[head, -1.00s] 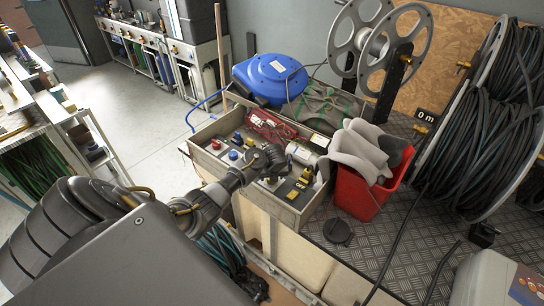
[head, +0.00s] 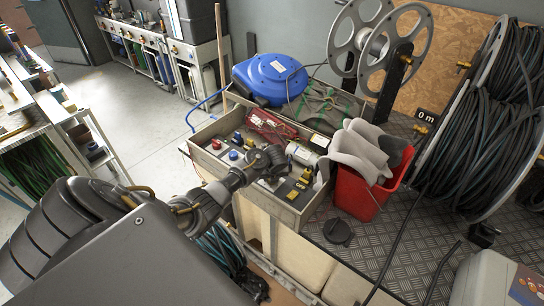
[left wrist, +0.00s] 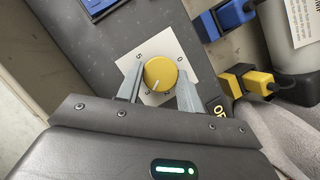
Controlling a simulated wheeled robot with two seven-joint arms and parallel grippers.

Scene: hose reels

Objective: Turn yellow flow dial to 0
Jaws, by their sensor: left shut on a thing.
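The yellow flow dial (left wrist: 160,73) is a round knob on a pale square label plate (left wrist: 152,46) in the left wrist view. A 5 shows at the plate's upper left. A white mark on the dial's face points toward the lower edge, where small numerals are partly hidden and hard to read. My left gripper (left wrist: 159,77) is shut on the dial, one finger on each side. In the head view my left gripper (head: 268,163) is over the tray's panel and mostly hides the dial. My right gripper is not in view.
Blue (left wrist: 237,13) and yellow (left wrist: 245,80) connectors sit right of the dial. The tray (head: 297,218) also holds a white cylinder (head: 301,154) and red parts. A red bin (head: 362,195) with grey cloths stands to its right, a blue hose reel (head: 270,77) behind.

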